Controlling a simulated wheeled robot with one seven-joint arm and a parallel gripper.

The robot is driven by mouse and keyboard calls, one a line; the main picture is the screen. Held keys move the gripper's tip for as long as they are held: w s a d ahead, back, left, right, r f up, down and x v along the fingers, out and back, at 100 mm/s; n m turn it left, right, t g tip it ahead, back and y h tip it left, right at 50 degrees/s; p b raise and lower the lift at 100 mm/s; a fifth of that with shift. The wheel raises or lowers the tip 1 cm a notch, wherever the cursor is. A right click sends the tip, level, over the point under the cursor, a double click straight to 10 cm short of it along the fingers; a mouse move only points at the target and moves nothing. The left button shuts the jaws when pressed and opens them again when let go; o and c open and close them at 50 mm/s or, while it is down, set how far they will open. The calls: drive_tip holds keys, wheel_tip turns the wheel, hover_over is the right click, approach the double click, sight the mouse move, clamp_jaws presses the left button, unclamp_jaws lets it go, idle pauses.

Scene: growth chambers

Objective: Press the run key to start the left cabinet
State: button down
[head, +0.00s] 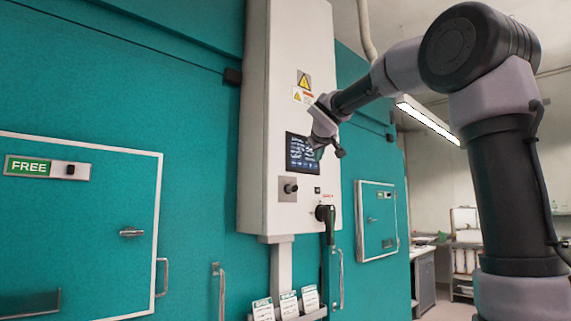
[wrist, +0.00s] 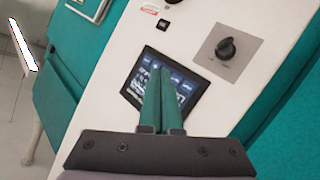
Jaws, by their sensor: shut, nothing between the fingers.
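The white control cabinet (head: 285,120) stands between teal chamber walls. Its dark touch screen (head: 300,152) shows rows of light text, too small to read; it also shows in the wrist view (wrist: 187,84). No key can be told apart as the run key. My gripper (head: 318,152) is at the screen's right side in the head view. In the wrist view its two green fingers (wrist: 163,72) are together, empty, and cover the middle of the screen. I cannot tell whether the tips touch the glass.
A black knob on a grey plate (head: 288,189) sits below the screen, and a black rotary handle (head: 325,213) lower right. The left chamber door (head: 95,220) has a FREE sign (head: 30,168). A smaller door (head: 377,220) is at right. Cards (head: 288,304) stand below the cabinet.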

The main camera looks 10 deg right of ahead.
drive_tip(key=shift+w, duration=0.1)
drive_tip(key=shift+w+a, duration=0.85)
drive_tip(key=shift+w, duration=0.3)
drive_tip(key=shift+w+a, duration=0.8)
drive_tip(key=shift+w, duration=0.35)
drive_tip(key=shift+w+a, duration=0.85)
drive_tip(key=shift+w, duration=0.3)
drive_tip(key=shift+w+a, duration=0.1)
drive_tip(key=shift+w+a, duration=0.15)
drive_tip(key=shift+w, duration=0.1)
drive_tip(key=shift+w+a, duration=0.2)
drive_tip(key=shift+w, duration=0.05)
drive_tip(key=shift+s+d, duration=0.1)
idle(0.5)
drive_tip(key=shift+s+d, duration=0.3)
drive_tip(key=shift+s, duration=0.2)
drive_tip(key=shift+s+d, duration=0.75)
drive_tip(key=shift+s, duration=0.3)
drive_tip(key=shift+s+d, duration=0.75)
drive_tip(key=shift+s, duration=0.25)
